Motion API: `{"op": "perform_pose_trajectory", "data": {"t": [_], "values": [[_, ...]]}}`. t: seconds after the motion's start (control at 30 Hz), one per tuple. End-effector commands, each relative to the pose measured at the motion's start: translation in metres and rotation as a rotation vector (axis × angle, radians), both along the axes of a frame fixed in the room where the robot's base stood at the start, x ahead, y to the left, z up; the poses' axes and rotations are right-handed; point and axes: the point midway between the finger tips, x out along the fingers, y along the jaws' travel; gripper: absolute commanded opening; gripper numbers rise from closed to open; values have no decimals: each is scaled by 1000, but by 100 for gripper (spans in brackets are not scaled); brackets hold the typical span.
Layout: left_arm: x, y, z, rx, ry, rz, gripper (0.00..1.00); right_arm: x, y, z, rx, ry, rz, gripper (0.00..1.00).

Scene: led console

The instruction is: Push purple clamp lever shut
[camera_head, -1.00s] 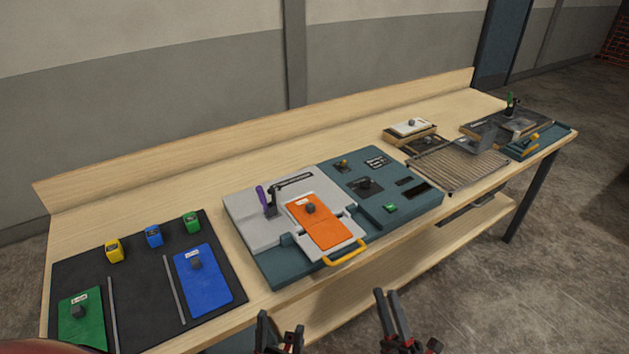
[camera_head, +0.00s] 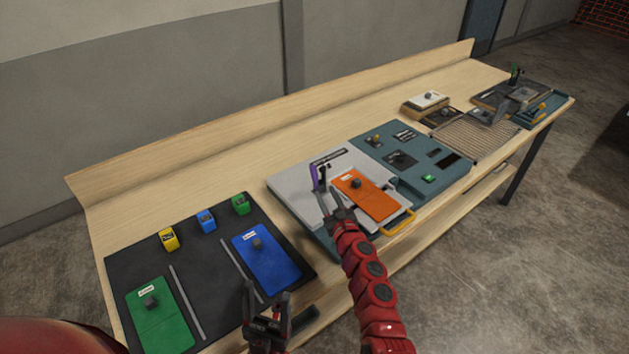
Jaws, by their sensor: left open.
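The purple clamp lever (camera_head: 314,176) stands upright on the light grey plate of the console (camera_head: 290,185), left of the orange card (camera_head: 367,197). My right gripper (camera_head: 322,190) reaches over the console's front with its fingertips right at the lever. The fingers partly cover the lever's lower part and the clamp base. I cannot tell whether they touch the lever or how far apart they are. My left gripper (camera_head: 265,300) is open and empty, low in front of the table edge near the blue card.
A black mat (camera_head: 215,262) on the left holds a green card (camera_head: 160,318), a blue card (camera_head: 267,258) and small yellow, blue and green blocks. The console's teal half (camera_head: 415,165) and a yellow handle (camera_head: 399,224) lie right of the lever. A ribbed tray (camera_head: 470,137) is further right.

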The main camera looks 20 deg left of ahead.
Motion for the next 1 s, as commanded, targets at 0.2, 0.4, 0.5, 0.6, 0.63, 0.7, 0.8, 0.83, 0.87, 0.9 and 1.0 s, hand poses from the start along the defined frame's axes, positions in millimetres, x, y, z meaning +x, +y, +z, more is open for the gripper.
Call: {"op": "perform_pose_trajectory", "data": {"t": [0.2, 0.4, 0.5, 0.6, 0.63, 0.7, 0.8, 0.83, 0.87, 0.9, 1.0], "values": [[0, 0, -50, 0, 0, 0, 64, 30, 20, -8, 2, -4, 4, 38], [0, 0, -87, 0, 0, 0, 64, 51, 34, -10, 1, -1, 4, 38], [0, 0, -106, 0, 0, 0, 64, 60, 41, -9, 1, -2, 5, 38], [0, 0, -125, 0, 0, 0, 64, 68, 47, -9, -2, -4, 5, 38], [0, 0, -130, 0, 0, 0, 64, 70, 48, -10, -3, -2, 6, 38], [0, 0, -141, 0, 0, 0, 64, 75, 51, -9, -1, -2, 6, 38], [0, 0, -154, 0, 0, 0, 64, 80, 56, -8, 0, -1, 6, 38], [0, 0, -157, 0, 0, 0, 64, 82, 57, -7, 0, -1, 6, 38], [0, 0, -160, 0, 0, 0, 64, 83, 57, -6, 0, -2, 5, 38], [0, 0, -163, 0, 0, 0, 64, 85, 58, -5, -1, -1, 5, 38], [0, 0, -168, 0, 0, 0, 64, 87, 60, -4, 0, 1, 4, 38]]}}
